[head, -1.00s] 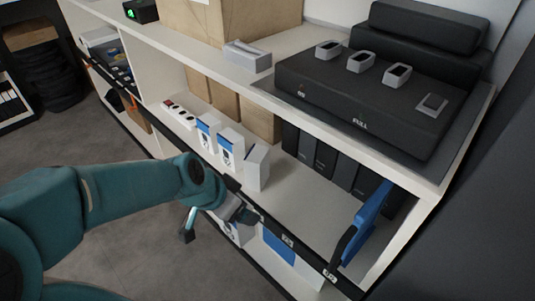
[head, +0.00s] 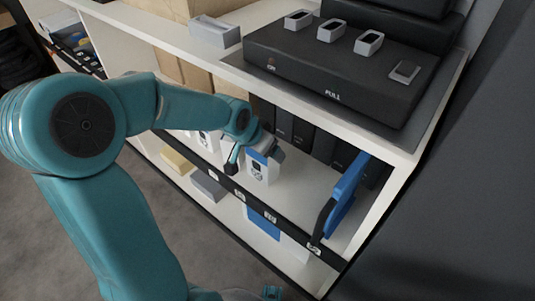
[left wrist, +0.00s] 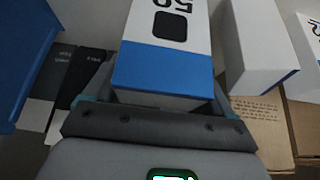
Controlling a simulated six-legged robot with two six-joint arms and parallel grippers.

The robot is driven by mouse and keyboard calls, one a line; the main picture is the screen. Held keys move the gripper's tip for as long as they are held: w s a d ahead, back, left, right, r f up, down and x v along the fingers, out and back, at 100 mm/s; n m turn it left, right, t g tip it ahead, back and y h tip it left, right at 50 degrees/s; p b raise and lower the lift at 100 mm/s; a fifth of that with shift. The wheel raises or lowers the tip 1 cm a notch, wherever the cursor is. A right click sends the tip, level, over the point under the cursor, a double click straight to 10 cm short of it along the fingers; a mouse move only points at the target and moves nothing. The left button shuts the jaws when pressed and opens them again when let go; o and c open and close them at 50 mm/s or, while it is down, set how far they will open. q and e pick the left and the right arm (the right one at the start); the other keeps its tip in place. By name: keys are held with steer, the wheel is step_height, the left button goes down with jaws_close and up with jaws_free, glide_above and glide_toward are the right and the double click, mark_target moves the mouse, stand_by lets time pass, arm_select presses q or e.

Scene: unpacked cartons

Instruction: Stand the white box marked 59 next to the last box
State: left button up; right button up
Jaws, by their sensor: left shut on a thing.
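The white box marked 59 (left wrist: 165,50), with a blue band at one end, is held between the jaws of my left gripper (left wrist: 150,100) in the left wrist view. In the head view the box (head: 258,170) is upright at the middle shelf, and my left gripper (head: 256,152) is shut on its blue upper part. I cannot tell whether its base touches the shelf. Another white box (left wrist: 262,45) is beside it, with a small gap in the left wrist view. A further white and blue box (head: 209,142) stands to the left, partly hidden by my arm.
Black binders (head: 302,133) stand behind, and a blue object (head: 345,200) stands at the right of the shelf (head: 300,185). Free shelf lies between the held box and the blue object. The upper shelf, with a black case (head: 330,80), hangs above.

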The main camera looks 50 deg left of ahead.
arm_select(q)
steer(key=shift+s+b+x, duration=0.15)
steer(key=shift+b+x, duration=0.35)
steer(key=shift+x, duration=0.35)
steer(key=shift+s+b+x, duration=0.15)
steer(key=shift+b+x, duration=0.3)
steer(key=shift+x, duration=0.45)
steer(key=shift+f, duration=0.25)
steer(key=shift+f, duration=0.2)
steer(key=o, duration=1)
steer(key=shift+r, duration=0.3)
steer(key=p+v, duration=0.4)
steer(key=v, duration=0.8)
steer(key=shift+s+f, duration=0.1)
